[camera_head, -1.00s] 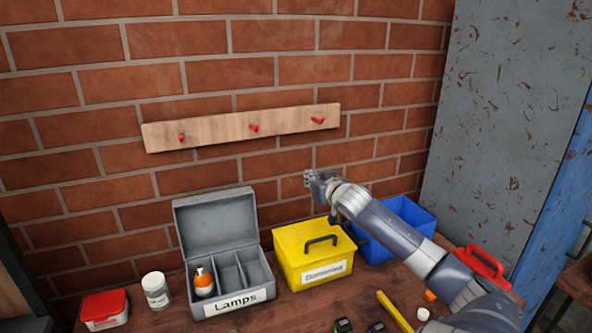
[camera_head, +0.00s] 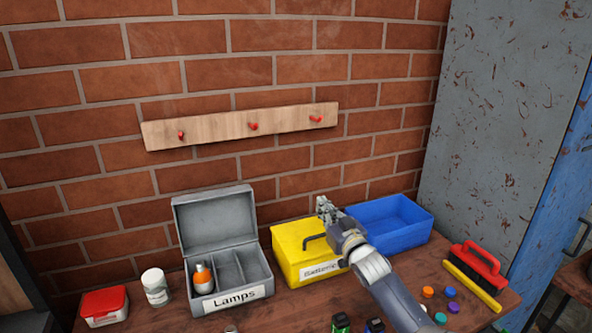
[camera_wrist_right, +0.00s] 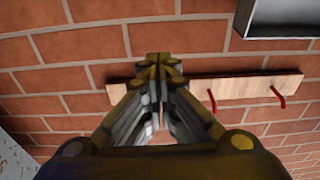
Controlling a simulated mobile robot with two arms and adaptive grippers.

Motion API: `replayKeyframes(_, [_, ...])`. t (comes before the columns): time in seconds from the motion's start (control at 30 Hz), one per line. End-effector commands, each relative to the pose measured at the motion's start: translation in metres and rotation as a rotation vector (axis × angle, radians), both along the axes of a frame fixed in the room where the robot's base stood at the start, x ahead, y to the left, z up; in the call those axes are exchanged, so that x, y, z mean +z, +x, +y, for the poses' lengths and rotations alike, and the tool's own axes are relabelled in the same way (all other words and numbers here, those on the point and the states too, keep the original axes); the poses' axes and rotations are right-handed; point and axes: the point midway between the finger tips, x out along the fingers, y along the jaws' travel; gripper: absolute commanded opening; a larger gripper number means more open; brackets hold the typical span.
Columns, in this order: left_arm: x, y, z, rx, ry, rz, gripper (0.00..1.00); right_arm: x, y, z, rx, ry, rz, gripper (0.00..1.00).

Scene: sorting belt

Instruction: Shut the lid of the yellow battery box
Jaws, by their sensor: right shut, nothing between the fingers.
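The yellow battery box (camera_head: 292,262) stands on the table in the head view, between the grey lamps box and the blue bin. Its lid is down and looks closed. My right arm hides part of its black handle, its label and its right side. My right gripper (camera_head: 325,205) is above the back right of the yellow box, with its fingers pointing up toward the wall. In the right wrist view the gripper (camera_wrist_right: 158,62) is shut and empty, with brick wall behind it. My left gripper is not in view.
The blue bin (camera_head: 395,226) is right of the yellow box. A red brush (camera_head: 478,262) and several coloured caps lie at right. A wooden peg rail (camera_head: 225,127) hangs on the wall.

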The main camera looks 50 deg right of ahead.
Motion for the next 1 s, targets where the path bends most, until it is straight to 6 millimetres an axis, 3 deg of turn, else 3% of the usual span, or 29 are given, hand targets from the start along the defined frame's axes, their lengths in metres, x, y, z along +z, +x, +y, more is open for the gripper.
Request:
replayKeyframes(0.3, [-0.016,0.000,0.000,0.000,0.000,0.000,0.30,-0.041,-0.023,0.012,-0.003,-0.063,-0.123,0.00])
replayKeyframes(1.0, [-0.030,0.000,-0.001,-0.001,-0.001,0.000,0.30,-0.087,-0.040,0.022,-0.001,-0.053,-0.102,0.00])
